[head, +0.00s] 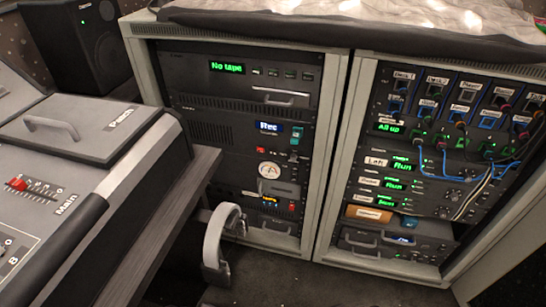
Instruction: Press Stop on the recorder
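The recorder (235,130) is a dark unit in the left rack. Its blue display (268,127) reads "Rec", with a small label below it that seems to say "Recorder". Teal-green controls (295,136) sit right of the display, and a small red button (260,149) is below it. The lettering on these controls is too small to read, so I cannot tell which is Stop. Neither of my grippers is in view.
Above the recorder, a unit's green display (227,67) reads "No tape". A round gauge (269,170) is below. A grey desk (90,150) with faders fills the left. Grey headphones, apparently, (213,240) hang by its edge. A patch-cable rack (420,160) stands right.

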